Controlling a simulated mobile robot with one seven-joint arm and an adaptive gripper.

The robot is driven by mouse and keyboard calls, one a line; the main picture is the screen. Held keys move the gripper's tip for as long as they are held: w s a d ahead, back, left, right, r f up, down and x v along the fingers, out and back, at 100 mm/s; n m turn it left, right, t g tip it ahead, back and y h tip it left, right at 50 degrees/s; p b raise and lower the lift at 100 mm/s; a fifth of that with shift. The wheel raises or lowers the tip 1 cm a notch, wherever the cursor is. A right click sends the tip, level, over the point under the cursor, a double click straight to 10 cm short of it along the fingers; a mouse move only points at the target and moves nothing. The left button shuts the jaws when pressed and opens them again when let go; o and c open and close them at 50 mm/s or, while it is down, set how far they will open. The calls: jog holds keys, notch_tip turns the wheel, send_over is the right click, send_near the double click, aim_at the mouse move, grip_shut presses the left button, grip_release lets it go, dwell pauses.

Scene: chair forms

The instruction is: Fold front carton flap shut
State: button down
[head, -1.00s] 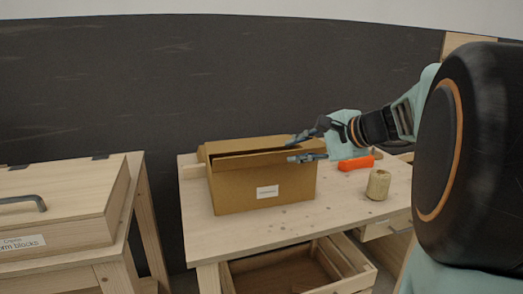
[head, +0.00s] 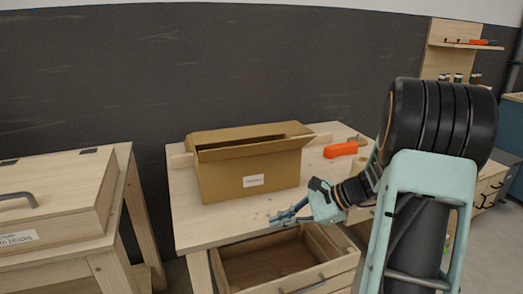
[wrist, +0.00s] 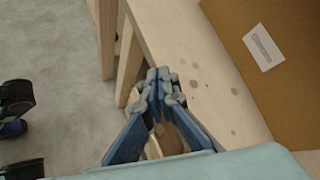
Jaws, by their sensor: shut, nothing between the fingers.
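The brown carton (head: 222,182) stands on the wooden table, with a white label on its front. Its front flap (head: 256,149) stands up along the front top edge, and a dark gap shows behind it. The back flap (head: 240,131) is also raised. My gripper (head: 276,219) is in front of the carton, low near the table's front edge, apart from the carton. In the wrist view its blue fingers (wrist: 160,76) are together with nothing between them, and the carton's front (wrist: 250,85) with its label is at the right.
The table (head: 215,230) has bare wood in front of the carton. An open drawer (head: 278,258) juts out below. An orange-handled tool (head: 341,150) lies right of the carton. A wooden chest (head: 60,200) stands on another bench at left.

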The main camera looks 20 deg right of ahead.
aim_at(263, 144)
jog(key=s+a+f+m+t+y+p, duration=0.2)
jog(key=a+f+m+t+y, duration=0.15)
jog(key=a+m+y, duration=0.55)
jog(key=d+r+m+t+h+p, duration=0.1)
jog(key=d+r+m+t+h, duration=0.2)
jog(key=m+t+h, duration=0.45)
jog(key=w+d+r+m+t+h+p, duration=0.1)
jog(key=d+r+m+t+h, duration=0.3)
jog(key=m, duration=0.7)
jog(key=d+r+m+t+h+p, duration=0.1)
jog(key=r+m+t+h, duration=0.1)
jog(key=m+t+h, duration=0.6)
jog(key=shift+m+g+y, duration=0.45)
jog(key=shift+g+y, duration=0.15)
jog(key=shift+y, duration=0.35)
jog(key=x, duration=1.4)
jog(key=shift+w+a+f+b, duration=0.15)
jog(key=shift+b, duration=0.15)
jog(key=shift+p, duration=0.3)
